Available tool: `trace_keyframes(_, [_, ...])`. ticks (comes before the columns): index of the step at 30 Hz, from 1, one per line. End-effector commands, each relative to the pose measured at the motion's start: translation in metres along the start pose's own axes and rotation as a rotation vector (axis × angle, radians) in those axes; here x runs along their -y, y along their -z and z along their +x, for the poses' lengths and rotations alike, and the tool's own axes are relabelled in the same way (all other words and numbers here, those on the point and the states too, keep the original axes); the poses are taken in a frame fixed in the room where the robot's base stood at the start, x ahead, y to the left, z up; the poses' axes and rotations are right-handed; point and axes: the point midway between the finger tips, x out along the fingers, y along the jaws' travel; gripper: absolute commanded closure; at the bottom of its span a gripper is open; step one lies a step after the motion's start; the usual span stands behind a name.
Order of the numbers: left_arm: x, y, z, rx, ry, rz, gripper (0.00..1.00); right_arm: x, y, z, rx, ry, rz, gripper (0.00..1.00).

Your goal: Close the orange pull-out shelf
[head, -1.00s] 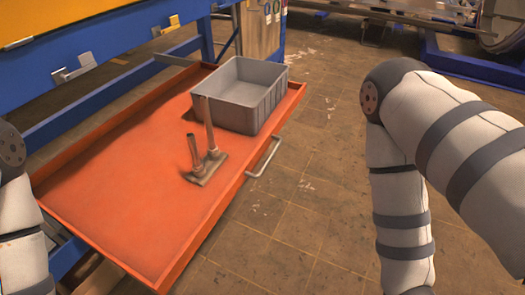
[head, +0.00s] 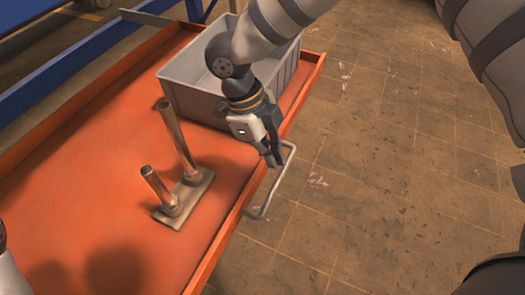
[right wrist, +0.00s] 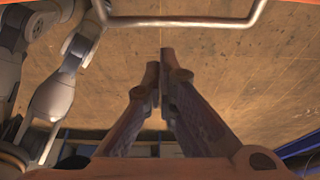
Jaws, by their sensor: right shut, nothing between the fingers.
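The orange pull-out shelf (head: 90,190) is extended from the blue frame and fills the left and middle of the head view. Its pale metal handle (head: 279,182) is on the outer edge; the handle also crosses the top of the right wrist view (right wrist: 180,22). My right gripper (head: 275,162) is shut and empty, pointing down at the shelf's outer rim, close to the handle's far end. I cannot tell whether it touches. Its closed fingers (right wrist: 165,60) appear below the handle bar in the right wrist view. My left gripper is out of view.
A grey bin (head: 185,90) stands on the shelf's far end, partly hidden by my right arm. A metal piece with two upright tubes (head: 187,195) stands on the shelf nearer to me. The tiled floor (head: 370,190) right of the shelf is clear.

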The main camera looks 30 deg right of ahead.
Motion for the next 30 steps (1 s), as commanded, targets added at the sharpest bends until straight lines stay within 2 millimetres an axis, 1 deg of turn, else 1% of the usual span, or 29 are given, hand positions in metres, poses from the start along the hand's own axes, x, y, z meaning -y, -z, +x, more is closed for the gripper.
trace_keyframes(1, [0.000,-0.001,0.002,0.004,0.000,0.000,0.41,-0.001,0.001,0.012,-0.006,-0.002,-0.002,1.00])
trace_keyframes(3, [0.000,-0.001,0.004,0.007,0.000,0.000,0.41,0.000,0.001,0.028,-0.006,0.000,-0.002,1.00])
trace_keyframes(9, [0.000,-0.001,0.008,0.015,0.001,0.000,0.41,-0.001,0.001,0.073,-0.007,-0.001,-0.004,1.00])
trace_keyframes(11, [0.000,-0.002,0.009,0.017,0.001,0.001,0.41,-0.001,0.001,0.085,-0.006,0.001,-0.004,1.00])
trace_keyframes(12, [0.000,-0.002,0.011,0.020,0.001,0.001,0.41,0.000,-0.008,0.082,-0.001,0.003,-0.003,1.00])
trace_keyframes(15, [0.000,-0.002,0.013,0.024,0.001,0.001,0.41,0.000,-0.023,0.076,-0.001,0.002,-0.003,1.00])
trace_keyframes(18, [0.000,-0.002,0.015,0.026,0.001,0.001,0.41,0.000,-0.032,0.072,-0.003,0.003,-0.003,1.00])
trace_keyframes(22, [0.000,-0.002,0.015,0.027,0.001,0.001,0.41,0.000,-0.037,0.069,-0.002,0.002,-0.004,1.00])
trace_keyframes(30, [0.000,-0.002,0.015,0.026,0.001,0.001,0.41,0.000,-0.037,0.069,-0.002,0.002,-0.004,1.00])
